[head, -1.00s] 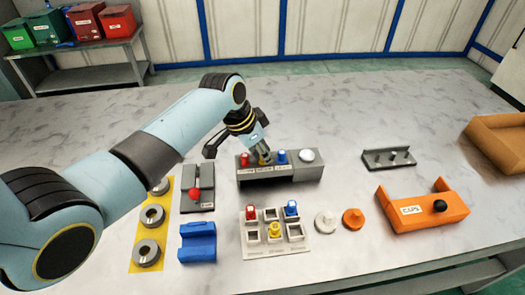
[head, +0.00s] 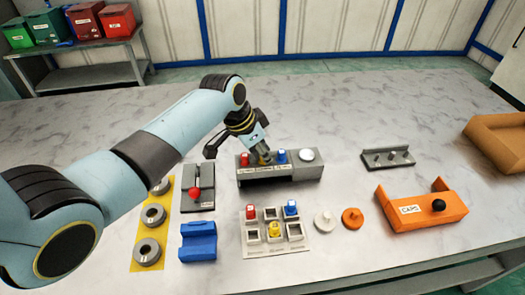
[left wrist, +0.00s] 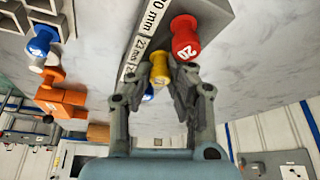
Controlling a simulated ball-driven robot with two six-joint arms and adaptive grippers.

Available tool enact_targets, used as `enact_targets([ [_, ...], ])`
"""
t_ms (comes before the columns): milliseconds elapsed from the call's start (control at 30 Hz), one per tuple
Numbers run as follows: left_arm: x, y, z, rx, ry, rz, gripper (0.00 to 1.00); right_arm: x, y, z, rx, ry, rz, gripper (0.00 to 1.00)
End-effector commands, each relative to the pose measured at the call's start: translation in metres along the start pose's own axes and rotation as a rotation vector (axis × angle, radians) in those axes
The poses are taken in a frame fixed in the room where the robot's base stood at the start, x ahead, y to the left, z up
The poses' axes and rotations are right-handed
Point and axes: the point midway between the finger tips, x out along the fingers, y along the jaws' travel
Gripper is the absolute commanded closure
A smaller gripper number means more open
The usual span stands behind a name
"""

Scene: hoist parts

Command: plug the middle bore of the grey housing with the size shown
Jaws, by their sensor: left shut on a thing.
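The grey housing (head: 300,174) stands mid-table, with size labels along its front; "20 mm" and "21 mm" can be read in the left wrist view (left wrist: 134,50). A red plug (head: 244,159) marked 20 stands at its left end, and a blue plug (head: 281,156) stands to the right of the middle. My left gripper (head: 262,155) is over the middle and shut on a yellow plug (left wrist: 159,66). The yellow plug is upright at the middle position; I cannot tell how deep it sits. The fingers partly hide it and the bore. My right gripper is out of view.
A pale tray (head: 262,236) in front holds red, yellow and blue plugs. Left are a blue block (head: 198,243), a lever box (head: 198,203) and rings on a yellow strip. Right are an orange caps holder (head: 425,211) and a dark grey pegged block (head: 388,158).

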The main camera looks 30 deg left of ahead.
Motion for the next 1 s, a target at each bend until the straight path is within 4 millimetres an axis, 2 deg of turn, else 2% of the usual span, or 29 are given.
enact_targets([
  [433,0.0004,0.0,0.0004,0.0,-0.001,0.0,0.99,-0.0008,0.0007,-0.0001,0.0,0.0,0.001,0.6],
  [467,0.0004,0.0,0.0004,0.0,-0.001,0.0,0.79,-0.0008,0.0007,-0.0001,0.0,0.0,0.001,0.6],
  [633,0.0003,0.0,0.0004,0.0,-0.001,0.0,0.57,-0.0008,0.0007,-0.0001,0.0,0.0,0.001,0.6],
  [1000,-0.0028,0.0,-0.001,0.0,-0.001,0.0,0.56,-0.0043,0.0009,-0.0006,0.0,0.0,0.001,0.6],
])
